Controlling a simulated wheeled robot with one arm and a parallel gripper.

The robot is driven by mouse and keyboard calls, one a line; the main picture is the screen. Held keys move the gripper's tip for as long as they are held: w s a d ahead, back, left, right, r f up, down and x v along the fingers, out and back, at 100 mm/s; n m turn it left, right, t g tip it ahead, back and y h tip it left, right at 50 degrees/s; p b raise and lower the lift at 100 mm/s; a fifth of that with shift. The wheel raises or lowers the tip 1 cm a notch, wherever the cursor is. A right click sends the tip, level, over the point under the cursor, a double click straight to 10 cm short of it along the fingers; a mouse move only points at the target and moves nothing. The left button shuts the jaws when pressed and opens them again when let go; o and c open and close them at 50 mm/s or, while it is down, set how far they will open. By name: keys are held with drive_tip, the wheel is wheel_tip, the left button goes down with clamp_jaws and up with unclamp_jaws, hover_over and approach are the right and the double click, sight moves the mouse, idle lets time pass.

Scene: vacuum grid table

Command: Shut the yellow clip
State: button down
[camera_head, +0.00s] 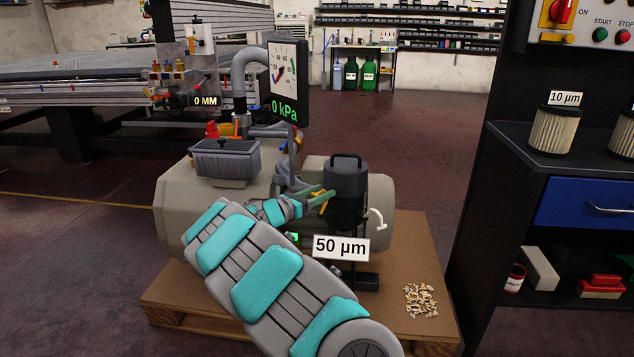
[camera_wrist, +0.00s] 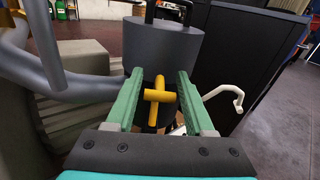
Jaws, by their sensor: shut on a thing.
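The yellow clip (camera_wrist: 158,96) is a T-shaped handle on the front of a dark grey filter canister (camera_wrist: 160,45). In the head view the clip (camera_head: 322,200) shows small at the canister's left side. My gripper (camera_wrist: 160,88) has two green fingers, one on each side of the clip, and is shut on it. In the head view my gripper (camera_head: 322,197) reaches the canister (camera_head: 345,185) from the left. My fingers and wrist hide part of the clip's lower end, and I cannot tell whether its latch is fastened.
A white hook-shaped handle (camera_wrist: 224,98) stands out to the canister's right. A grey pipe (camera_wrist: 45,60) runs close on the left. A beige tank (camera_head: 180,215) lies behind on a wooden pallet (camera_head: 400,320) with scattered pellets (camera_head: 420,300). A black cabinet (camera_head: 490,220) stands at right.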

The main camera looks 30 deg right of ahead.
drive_tip(key=shift+d, duration=0.15)
drive_tip(key=shift+c, duration=1.4)
unclamp_jaws()
drive_tip(key=shift+v, duration=3.85)
drive_tip(key=shift+r, duration=0.1)
